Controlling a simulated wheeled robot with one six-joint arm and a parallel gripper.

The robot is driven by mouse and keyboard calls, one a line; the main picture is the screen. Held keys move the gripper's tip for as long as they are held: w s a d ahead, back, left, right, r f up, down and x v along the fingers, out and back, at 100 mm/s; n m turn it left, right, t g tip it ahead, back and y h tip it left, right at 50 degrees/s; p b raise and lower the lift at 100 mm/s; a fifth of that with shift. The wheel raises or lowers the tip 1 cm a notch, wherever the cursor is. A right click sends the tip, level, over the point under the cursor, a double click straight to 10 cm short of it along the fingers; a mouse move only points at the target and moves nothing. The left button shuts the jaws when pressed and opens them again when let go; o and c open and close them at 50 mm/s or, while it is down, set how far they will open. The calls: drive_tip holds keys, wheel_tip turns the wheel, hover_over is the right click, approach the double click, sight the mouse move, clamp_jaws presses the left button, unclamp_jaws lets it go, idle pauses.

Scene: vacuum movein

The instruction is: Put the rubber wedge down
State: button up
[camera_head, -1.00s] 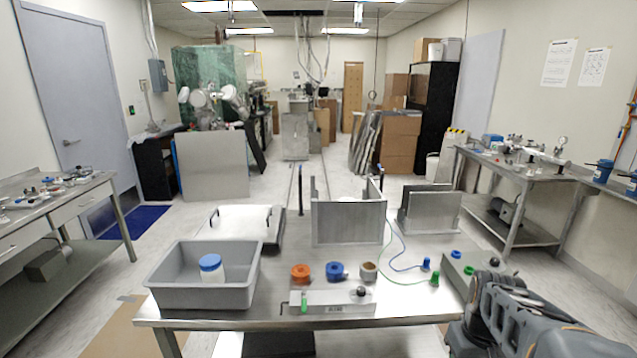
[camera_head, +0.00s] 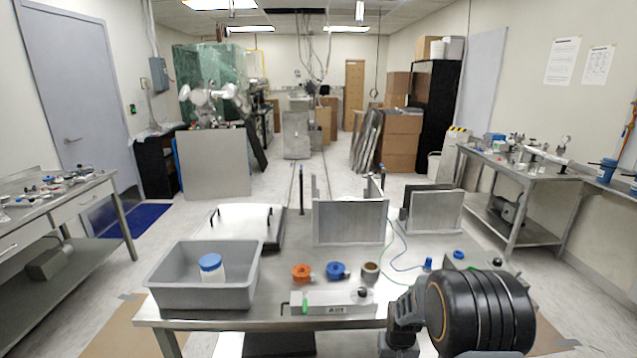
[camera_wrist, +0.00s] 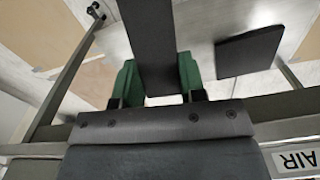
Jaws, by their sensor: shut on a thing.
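The rubber wedge (camera_wrist: 148,40) is a long dark grey bar in the wrist view, running from between my fingers up past the top edge. My gripper (camera_wrist: 157,82) has green finger pads, one on each side of the wedge, and is shut on it. The wedge's far end is out of the picture. In the head view my arm fills the lower right, by the front of the steel table (camera_head: 200,322). The fingers and the wedge cannot be made out there.
The table holds a grey bin (camera_head: 170,292) with a blue-lidded jar (camera_head: 211,268), tape rolls (camera_head: 336,270), a labelled block (camera_head: 330,302) and metal plates (camera_head: 350,222).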

drive_tip(key=s+a+f+n, duration=0.1)
drive_tip(key=s+a+f, duration=0.1)
drive_tip(key=a+f, duration=0.1)
drive_tip(key=shift+a+f, duration=0.25)
drive_tip(key=shift+f, duration=0.5)
drive_tip(key=shift+d, duration=0.1)
